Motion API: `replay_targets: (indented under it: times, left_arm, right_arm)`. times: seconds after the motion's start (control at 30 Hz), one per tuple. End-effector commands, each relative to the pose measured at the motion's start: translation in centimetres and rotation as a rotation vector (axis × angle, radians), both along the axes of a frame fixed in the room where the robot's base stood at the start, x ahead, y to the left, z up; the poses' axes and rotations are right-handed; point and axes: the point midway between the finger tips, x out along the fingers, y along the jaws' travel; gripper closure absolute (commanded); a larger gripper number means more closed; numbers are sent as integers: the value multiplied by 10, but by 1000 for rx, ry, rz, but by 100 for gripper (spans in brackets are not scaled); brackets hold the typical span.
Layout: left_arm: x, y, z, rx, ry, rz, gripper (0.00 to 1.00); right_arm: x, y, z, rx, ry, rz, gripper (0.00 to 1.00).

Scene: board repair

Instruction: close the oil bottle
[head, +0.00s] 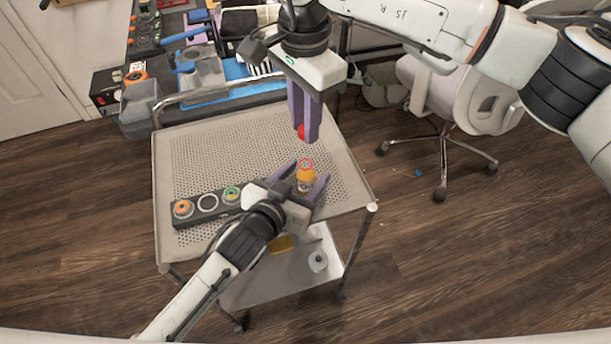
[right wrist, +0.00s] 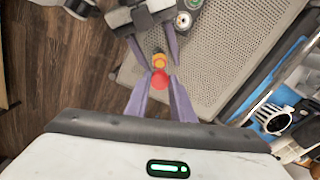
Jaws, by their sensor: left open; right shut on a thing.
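The oil bottle (head: 305,179) is small and orange-yellow with a pale label, and stands upright on the perforated cart top (head: 225,150). A reddish ring shows at its top. My left gripper (head: 310,169) is open, with its purple fingers on either side of the bottle; I cannot tell whether they touch it. My right gripper (head: 304,136) points down and is shut on a red cap (head: 301,131), above and apart from the bottle. In the right wrist view, the red cap (right wrist: 160,80) is between the fingertips, with the bottle (right wrist: 159,60) just beyond it.
A dark holder (head: 208,203) with several round places, some with orange and green rings, lies left of the bottle. A workbench with a blue mat (head: 225,87) and tools is behind the cart. An office chair (head: 465,95) stands to the right. The cart top's middle is clear.

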Motion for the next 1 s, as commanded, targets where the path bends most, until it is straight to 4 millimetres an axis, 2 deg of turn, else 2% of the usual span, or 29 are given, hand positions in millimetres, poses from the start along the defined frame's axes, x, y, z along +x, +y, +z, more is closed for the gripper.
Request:
replay_targets:
  times: [0.3, 0.6, 0.63, 0.83, 1.0]
  left_arm:
    - [1, -1, -1, -1, -1, -1, 46]
    - [1, -1, -1, 0, 0, -1, 97]
    - [1, -1, -1, 0, 0, -1, 100]
    - [1, -1, -1, 0, 0, 0, 100]
    - [1, -1, -1, 0, 0, 0, 100]
  right_arm:
    - [0, 0, 0, 0, 0, 0, 99]
    - [0, 0, 0, 0, 0, 0, 99]
    - [0, 0, 0, 0, 0, 0, 99]
    - [0, 0, -7, 0, 2, 0, 99]
    - [-1, 0, -30, -1, 2, 0, 99]
